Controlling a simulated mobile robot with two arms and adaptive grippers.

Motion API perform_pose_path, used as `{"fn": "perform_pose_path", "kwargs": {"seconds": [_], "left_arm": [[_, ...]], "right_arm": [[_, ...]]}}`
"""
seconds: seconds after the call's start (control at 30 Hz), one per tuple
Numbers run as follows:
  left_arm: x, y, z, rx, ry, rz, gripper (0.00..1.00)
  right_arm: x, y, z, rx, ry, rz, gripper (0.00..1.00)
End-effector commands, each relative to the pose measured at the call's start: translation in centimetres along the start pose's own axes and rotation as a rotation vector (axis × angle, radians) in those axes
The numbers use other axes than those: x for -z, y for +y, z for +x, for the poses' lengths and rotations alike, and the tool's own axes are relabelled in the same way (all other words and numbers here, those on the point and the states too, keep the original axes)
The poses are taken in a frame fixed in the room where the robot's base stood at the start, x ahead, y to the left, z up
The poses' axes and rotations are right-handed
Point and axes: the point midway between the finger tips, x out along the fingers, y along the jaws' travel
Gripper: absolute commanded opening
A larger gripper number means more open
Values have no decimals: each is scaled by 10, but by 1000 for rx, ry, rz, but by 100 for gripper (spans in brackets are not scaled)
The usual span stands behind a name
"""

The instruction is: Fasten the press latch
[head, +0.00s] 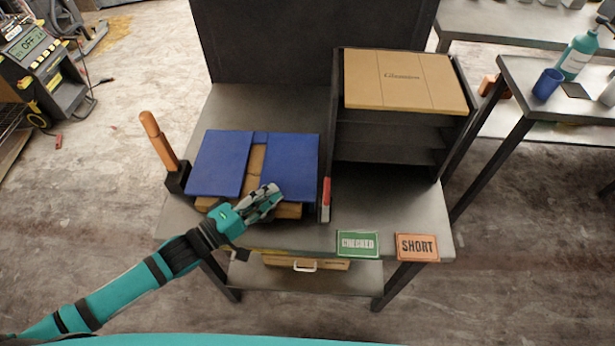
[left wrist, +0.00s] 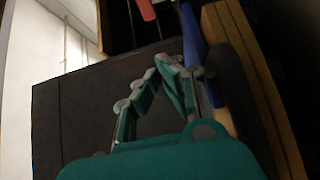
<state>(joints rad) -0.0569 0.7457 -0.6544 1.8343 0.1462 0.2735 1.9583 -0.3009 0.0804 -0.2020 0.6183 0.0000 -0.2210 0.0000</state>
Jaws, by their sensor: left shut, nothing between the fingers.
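A low press-like stack lies on the grey table, with blue panels (head: 219,163) over a light brown wooden layer (head: 289,210). An orange-handled lever (head: 158,140) stands tilted on a dark block at its left. A slim upright piece with a red and white face (head: 326,197) stands at its right; I cannot tell which part is the latch. My left gripper (head: 270,194) is shut and empty over the front middle of the stack. In the left wrist view its fingertips (left wrist: 170,62) are close to a blue edge (left wrist: 192,38) and wood (left wrist: 245,75). My right gripper is not seen.
A tall dark panel (head: 280,40) rises behind.

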Motion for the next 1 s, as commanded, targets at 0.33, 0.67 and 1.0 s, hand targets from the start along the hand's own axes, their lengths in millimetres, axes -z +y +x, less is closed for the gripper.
{"fn": "perform_pose_path", "kwargs": {"seconds": [0.33, 0.67, 1.0], "left_arm": [[-11, 4, 69, -3, -1, -4, 0], [-29, 1, 86, 0, 0, 0, 0], [-28, 0, 86, 0, -1, 1, 0]], "right_arm": [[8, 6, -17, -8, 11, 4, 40], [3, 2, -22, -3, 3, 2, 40], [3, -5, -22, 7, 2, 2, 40]]}}
